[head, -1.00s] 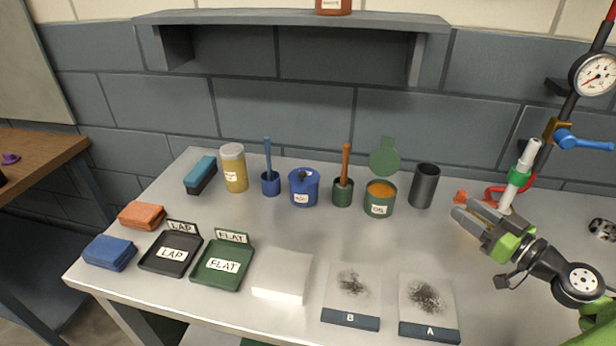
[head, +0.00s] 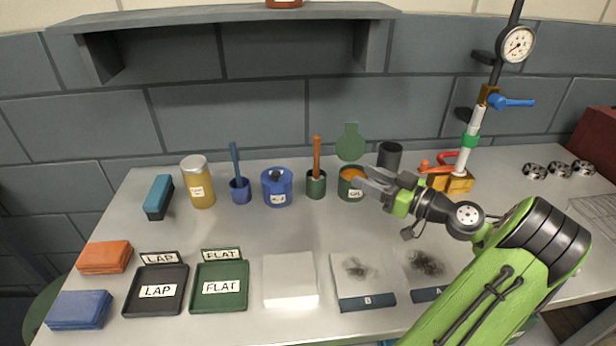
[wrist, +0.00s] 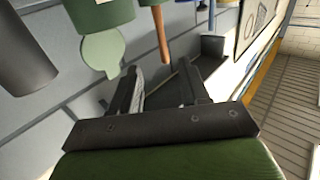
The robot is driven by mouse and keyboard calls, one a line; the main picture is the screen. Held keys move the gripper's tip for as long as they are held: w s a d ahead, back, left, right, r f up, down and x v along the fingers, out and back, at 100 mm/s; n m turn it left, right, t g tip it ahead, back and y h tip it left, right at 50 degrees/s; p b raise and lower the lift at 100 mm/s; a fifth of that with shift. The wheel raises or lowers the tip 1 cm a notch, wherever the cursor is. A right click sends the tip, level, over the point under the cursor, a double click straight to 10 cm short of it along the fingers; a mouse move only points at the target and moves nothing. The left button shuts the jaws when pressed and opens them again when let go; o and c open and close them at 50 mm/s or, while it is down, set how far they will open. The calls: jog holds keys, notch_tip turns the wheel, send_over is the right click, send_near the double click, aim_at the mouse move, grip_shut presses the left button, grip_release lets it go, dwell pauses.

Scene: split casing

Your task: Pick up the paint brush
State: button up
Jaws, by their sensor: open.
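A brush-like tool with an orange handle (head: 317,150) stands upright in a dark green cup (head: 316,186) at the back of the bench. Another with a blue handle (head: 235,160) stands in a blue cup (head: 240,192) farther left. The bristles of both are hidden in their cups. My gripper (head: 359,176) is open and empty, to the right of the orange handle, its fingertips overlapping the oil tin (head: 350,192) in the head view. In the wrist view the orange handle (wrist: 162,38) appears beyond the open fingers (wrist: 162,85), clear of them.
The tin's raised green lid (head: 350,143) and a dark cylinder (head: 389,157) stand close to my gripper. A blue pot (head: 277,187) and a yellow jar (head: 198,182) stand left. The gauge stand (head: 470,150) is right.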

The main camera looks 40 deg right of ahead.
aim_at(319, 158)
jog(key=w+a, duration=0.1)
jog(key=w, duration=0.4)
jog(key=w+a+b, duration=0.1)
jog(key=w, duration=0.3)
jog(key=w+a, duration=0.1)
jog(key=w, duration=0.4)
jog(key=shift+w+b, duration=0.35)
jog(key=shift+b, duration=0.05)
grip_shut()
